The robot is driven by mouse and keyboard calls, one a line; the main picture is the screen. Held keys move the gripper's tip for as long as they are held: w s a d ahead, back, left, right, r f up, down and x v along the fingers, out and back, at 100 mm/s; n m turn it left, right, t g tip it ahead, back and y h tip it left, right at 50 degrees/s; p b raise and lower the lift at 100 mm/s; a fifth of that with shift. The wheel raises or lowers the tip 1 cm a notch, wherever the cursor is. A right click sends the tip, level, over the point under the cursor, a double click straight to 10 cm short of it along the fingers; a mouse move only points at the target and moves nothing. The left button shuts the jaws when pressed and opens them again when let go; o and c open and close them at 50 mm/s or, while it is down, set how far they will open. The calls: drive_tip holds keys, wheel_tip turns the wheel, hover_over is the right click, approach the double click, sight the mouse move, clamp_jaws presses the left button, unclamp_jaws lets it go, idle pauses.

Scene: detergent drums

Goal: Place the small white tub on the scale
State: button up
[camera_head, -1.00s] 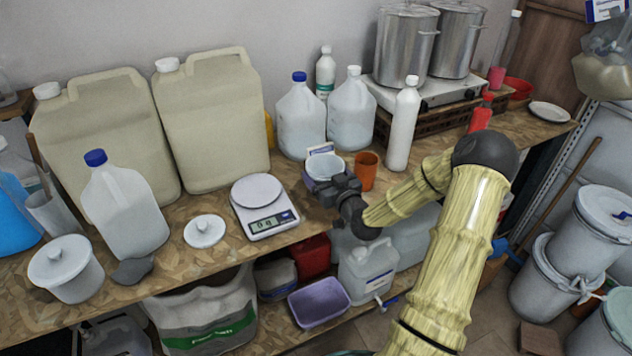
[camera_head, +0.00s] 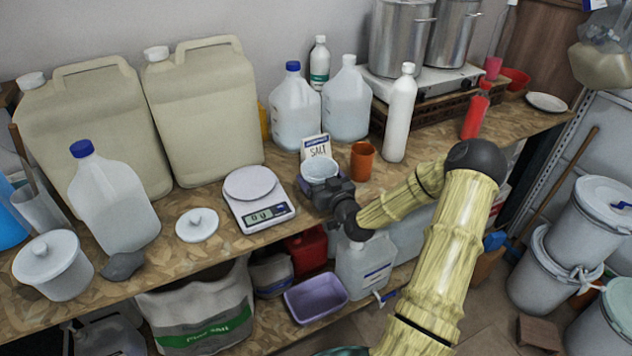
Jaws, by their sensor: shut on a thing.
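The small white tub (camera_head: 320,168) is open-topped and sits in my gripper (camera_head: 322,182), near the front of the counter. My dark gripper is shut on it from the front right and hides part of its near side. I cannot tell whether the tub touches the counter. The scale (camera_head: 258,198) stands to the left of the tub, a little apart from it. It has a round grey-white plate, which is empty, and a lit display (camera_head: 268,215) on its front.
A salt packet (camera_head: 315,147) stands just behind the tub and an orange cup (camera_head: 363,161) to its right. A white lid (camera_head: 197,224) lies left of the scale. Large beige canisters (camera_head: 205,115) stand behind the scale. The counter's front edge runs close below the scale.

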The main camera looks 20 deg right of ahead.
drive_tip(key=shift+w+f, duration=0.2)
drive_tip(key=shift+f, duration=0.4)
drive_tip(key=shift+w+a+r, duration=0.1)
drive_tip(key=shift+a, duration=0.1)
drive_tip(key=shift+f, duration=0.25)
drive_tip(key=o, duration=0.8)
drive_tip(key=shift+r, duration=0.1)
drive_tip(key=shift+s, duration=0.25)
drive_tip(key=s+p, duration=0.3)
drive_tip(key=s, duration=1.4)
drive_tip(key=shift+d, duration=0.35)
